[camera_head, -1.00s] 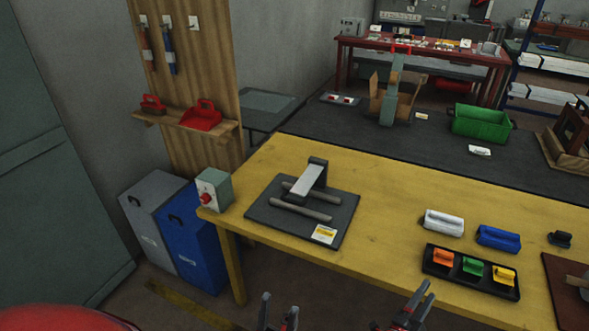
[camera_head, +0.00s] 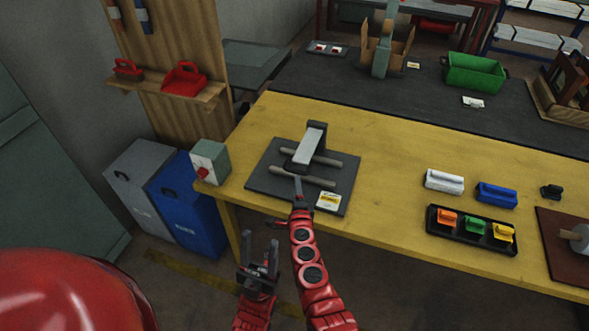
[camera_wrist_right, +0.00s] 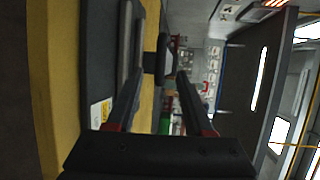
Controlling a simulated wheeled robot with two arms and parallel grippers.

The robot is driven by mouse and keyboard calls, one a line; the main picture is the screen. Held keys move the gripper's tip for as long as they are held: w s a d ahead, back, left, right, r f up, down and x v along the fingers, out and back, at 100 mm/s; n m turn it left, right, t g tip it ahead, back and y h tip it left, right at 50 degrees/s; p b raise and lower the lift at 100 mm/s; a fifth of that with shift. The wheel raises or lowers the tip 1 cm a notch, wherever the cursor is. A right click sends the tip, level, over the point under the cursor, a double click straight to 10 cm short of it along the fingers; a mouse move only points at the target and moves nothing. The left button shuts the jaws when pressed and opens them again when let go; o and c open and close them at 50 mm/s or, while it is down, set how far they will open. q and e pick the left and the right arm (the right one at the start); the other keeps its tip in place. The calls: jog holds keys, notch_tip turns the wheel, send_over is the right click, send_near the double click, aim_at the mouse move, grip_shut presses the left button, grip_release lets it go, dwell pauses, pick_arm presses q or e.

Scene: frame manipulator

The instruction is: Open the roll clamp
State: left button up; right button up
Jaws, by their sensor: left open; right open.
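The roll clamp stands on a dark base plate (camera_head: 263,182) on the yellow table. It has two grey rollers (camera_head: 310,178) and a black arm with a pale flat top (camera_head: 306,148) lying over the rear roller. My right gripper (camera_head: 298,184) is open at the front roller; contact cannot be told. In the right wrist view its open fingers (camera_wrist_right: 158,85) reach along the plate, with the clamp's dark part (camera_wrist_right: 160,60) beyond them. My left gripper (camera_head: 260,256) is open and empty, in front of the table and below its edge.
A grey-green box with a red button (camera_head: 210,162) stands at the table's left corner. White (camera_head: 444,181) and blue (camera_head: 496,195) blocks and a black tray (camera_head: 470,242) with coloured blocks are to the right. The table between is clear.

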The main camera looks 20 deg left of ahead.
aim_at(295, 170)
jog(key=b+x, duration=1.2)
jog(key=shift+f, duration=0.1)
grip_shut()
